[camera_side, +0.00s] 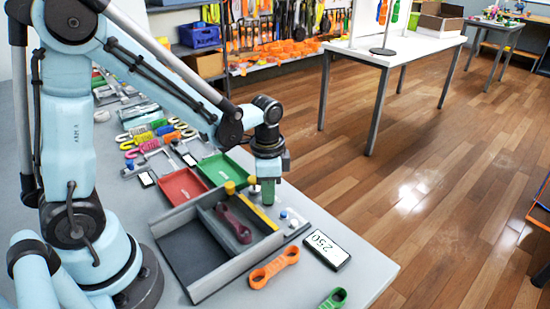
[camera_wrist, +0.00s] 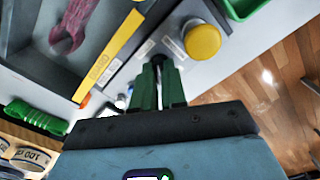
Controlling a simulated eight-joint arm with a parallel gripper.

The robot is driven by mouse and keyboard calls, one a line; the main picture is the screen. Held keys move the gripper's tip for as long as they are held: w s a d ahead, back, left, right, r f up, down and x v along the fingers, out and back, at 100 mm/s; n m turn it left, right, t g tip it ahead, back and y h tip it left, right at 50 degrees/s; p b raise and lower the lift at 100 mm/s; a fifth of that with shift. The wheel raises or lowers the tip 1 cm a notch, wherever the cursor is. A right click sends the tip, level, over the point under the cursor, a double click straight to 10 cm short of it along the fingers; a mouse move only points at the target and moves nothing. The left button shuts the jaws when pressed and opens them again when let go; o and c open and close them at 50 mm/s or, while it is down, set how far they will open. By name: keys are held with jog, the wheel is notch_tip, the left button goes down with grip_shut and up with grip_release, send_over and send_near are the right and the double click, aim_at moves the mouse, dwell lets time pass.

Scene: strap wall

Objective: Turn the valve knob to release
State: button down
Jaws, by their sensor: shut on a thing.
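My gripper (camera_wrist: 158,68) has dark green fingers brought together at the edge of the grey tray, and they also show in the side view (camera_side: 268,190). They are shut on the valve knob, which is mostly hidden between the fingertips; its angle cannot be told. A round yellow knob (camera_wrist: 203,40) stands beside the fingers, apart from them, and also shows in the side view (camera_side: 229,187). A grey divided tray (camera_side: 195,262) lies below, with a yellow bar (camera_side: 250,208) along its edge.
A dark pink strap wrench (camera_side: 236,222) lies in the tray. An orange wrench (camera_side: 274,268), a green wrench (camera_side: 333,298) and a display reading 250 (camera_side: 326,250) lie near the table's front edge. Small blue-white knobs (camera_side: 288,217) stand close by. Red (camera_side: 178,188) and green (camera_side: 223,168) trays are behind.

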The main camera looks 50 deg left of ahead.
jog(key=m, duration=0.5)
jog(key=shift+m, duration=0.3)
jog(key=m, duration=0.5)
dwell(0.4)
jog(key=c, duration=1.2)
grip_release()
notch_tip(320, 180, up, 12)
jog(key=shift+r, duration=0.1)
